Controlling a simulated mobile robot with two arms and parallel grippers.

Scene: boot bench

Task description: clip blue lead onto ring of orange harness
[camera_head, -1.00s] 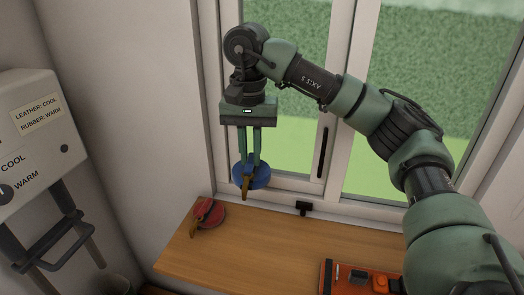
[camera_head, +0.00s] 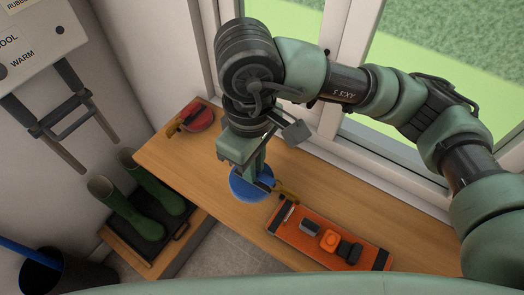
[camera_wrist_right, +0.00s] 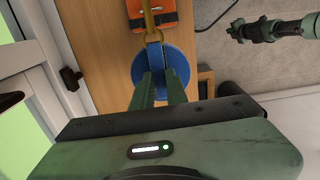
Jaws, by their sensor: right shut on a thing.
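My right gripper (camera_head: 256,170) is shut on the blue lead (camera_head: 246,188), a round blue coil with a brass clip (camera_head: 286,191). The harness lies flat on the bench, with dark end bands and grey, orange and dark pieces on top. In the right wrist view the blue lead (camera_wrist_right: 178,68) is between the fingers, and its clip (camera_wrist_right: 148,18) overlaps the harness (camera_wrist_right: 175,16). I cannot make out the harness ring. My left gripper (camera_wrist_right: 238,32) shows small at the upper right of that view; its jaws are unclear.
A red coiled lead with a brass clip (camera_head: 198,118) lies at the bench's far left. Green boots (camera_head: 125,205) stand on a dark tray (camera_head: 150,248) at lower left. Window frames stand behind.

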